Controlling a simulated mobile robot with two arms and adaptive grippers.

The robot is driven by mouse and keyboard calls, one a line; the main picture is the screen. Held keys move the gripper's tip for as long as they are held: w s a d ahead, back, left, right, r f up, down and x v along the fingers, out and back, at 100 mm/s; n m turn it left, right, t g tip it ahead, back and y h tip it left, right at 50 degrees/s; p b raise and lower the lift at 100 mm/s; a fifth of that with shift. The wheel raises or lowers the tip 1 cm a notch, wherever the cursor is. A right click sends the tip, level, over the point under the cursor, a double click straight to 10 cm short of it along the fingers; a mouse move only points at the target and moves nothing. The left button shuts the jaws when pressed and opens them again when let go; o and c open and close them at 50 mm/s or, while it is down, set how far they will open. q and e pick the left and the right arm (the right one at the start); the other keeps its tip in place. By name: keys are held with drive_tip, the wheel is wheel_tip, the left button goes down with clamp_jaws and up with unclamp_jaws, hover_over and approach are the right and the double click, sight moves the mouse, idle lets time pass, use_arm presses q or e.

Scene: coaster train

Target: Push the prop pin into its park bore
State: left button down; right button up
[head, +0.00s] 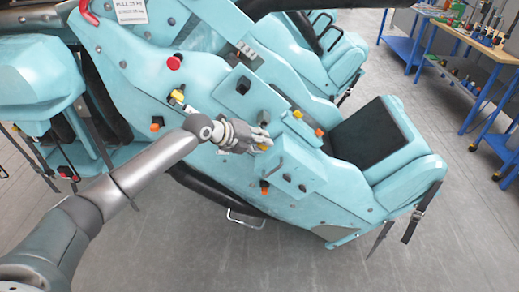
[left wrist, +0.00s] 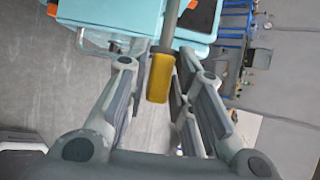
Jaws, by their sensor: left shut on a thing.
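My left gripper (head: 258,141) is at the side of the light-blue coaster car (head: 215,45), by a box-like housing (head: 290,165). It is shut on a yellow-handled pin with a grey metal shaft, which looks like the prop pin (head: 265,147). In the left wrist view the pin's yellow grip (left wrist: 161,76) sits between the fingers, with its shaft running up toward the blue body. The fingers hide part of the pin in the head view. I cannot tell which hole is the park bore, or whether the pin tip is in one. My right gripper is not in view.
Several orange and yellow knobs stick out of the car side, one below the gripper (head: 264,187). A red button (head: 174,63) is at upper left. A dark seat pad (head: 370,135) is at right. Workbenches (head: 470,45) stand at the back right. The floor in front is clear.

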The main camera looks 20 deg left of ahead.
use_arm(q)
drive_tip(key=shift+w, duration=0.15)
drive_tip(key=shift+b, duration=0.65)
idle(1.4)
drive_tip(key=shift+w+a+b, duration=0.2)
drive_tip(key=shift+w+b, duration=0.15)
drive_tip(key=shift+w, duration=0.05)
idle(0.3)
drive_tip(key=shift+w, duration=0.3)
drive_tip(key=shift+w+a+b, duration=0.25)
drive_tip(key=shift+w+b, duration=0.45)
drive_tip(key=shift+w+a+b, duration=0.2)
drive_tip(key=shift+w+b, duration=0.5)
drive_tip(key=shift+w+a+b, duration=0.25)
drive_tip(key=shift+w+b, duration=0.45)
drive_tip(key=c, duration=1.2)
unclamp_jaws()
drive_tip(key=v, duration=1.2)
drive_tip(key=shift+r, duration=0.15)
